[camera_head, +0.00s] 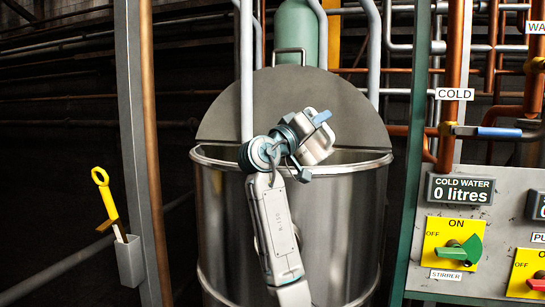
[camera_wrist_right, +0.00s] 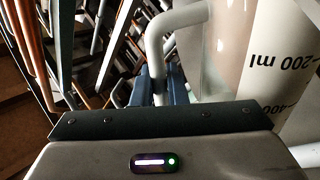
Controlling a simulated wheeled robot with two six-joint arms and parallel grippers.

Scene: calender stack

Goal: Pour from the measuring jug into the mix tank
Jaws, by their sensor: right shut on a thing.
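The mix tank (camera_head: 345,235) is a large round steel vessel in the middle of the head view. Its half lid (camera_head: 350,105) stands raised at the back, and the front of the mouth is open. My right gripper (camera_head: 320,119) is over the tank's mouth, in front of the lid. In the right wrist view it is shut on the handle (camera_wrist_right: 158,50) of the measuring jug (camera_wrist_right: 270,75). The jug is pale, and its "200 ml" mark reads upside down there. I cannot make the jug out clearly in the head view, nor tell its contents. My left gripper is not in view.
A control panel (camera_head: 492,215) at the right has a "0 litres" cold water display (camera_head: 462,190) and a green stirrer knob (camera_head: 462,250) on yellow. A yellow-handled tool (camera_head: 106,200) stands in a grey holder (camera_head: 129,262) at the left. Upright pipes flank the tank.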

